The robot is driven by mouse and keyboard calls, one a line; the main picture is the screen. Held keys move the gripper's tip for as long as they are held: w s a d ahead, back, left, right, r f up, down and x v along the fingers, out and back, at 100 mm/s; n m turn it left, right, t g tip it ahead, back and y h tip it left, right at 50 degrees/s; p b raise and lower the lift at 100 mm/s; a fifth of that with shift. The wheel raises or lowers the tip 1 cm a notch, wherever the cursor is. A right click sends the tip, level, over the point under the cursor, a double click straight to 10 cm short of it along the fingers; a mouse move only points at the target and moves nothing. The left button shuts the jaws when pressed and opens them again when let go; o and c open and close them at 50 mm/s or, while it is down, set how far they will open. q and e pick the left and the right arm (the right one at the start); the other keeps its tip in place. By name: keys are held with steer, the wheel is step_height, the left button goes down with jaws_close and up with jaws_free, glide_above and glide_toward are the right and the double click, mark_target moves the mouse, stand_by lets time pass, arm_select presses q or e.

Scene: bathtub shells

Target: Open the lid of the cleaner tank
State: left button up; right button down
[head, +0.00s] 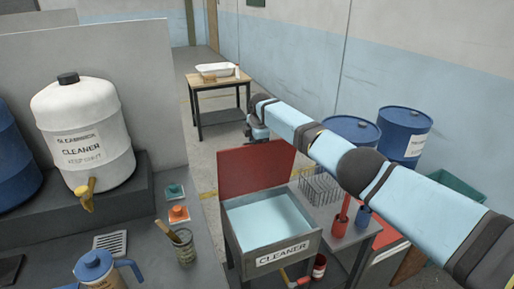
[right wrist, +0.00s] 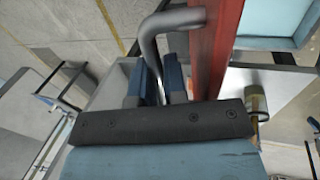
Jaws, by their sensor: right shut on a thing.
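The cleaner tank (head: 270,244) is a grey box labelled CLEANER, with pale blue liquid (head: 268,217) inside. Its red lid (head: 252,172) stands raised, roughly upright, at the tank's back edge. My right gripper (head: 259,136) is at the lid's top edge, with its arm reaching in from the right. In the right wrist view, my right gripper (right wrist: 160,76) is shut on the grey bar handle (right wrist: 172,20) of the red lid (right wrist: 215,50). The fingers partly hide the handle. My left gripper is not in view.
A white cleaner jug (head: 84,135) stands at left. A wooden table (head: 219,84) with a white tray is farther back.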

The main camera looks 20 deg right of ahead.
steer(key=shift+w+f, duration=0.1)
stand_by(0.3)
steer(key=c, duration=1.2)
jaws_free()
steer(key=shift+r, duration=0.35)
steer(key=b+v, duration=0.1)
steer(key=v, duration=1.2)
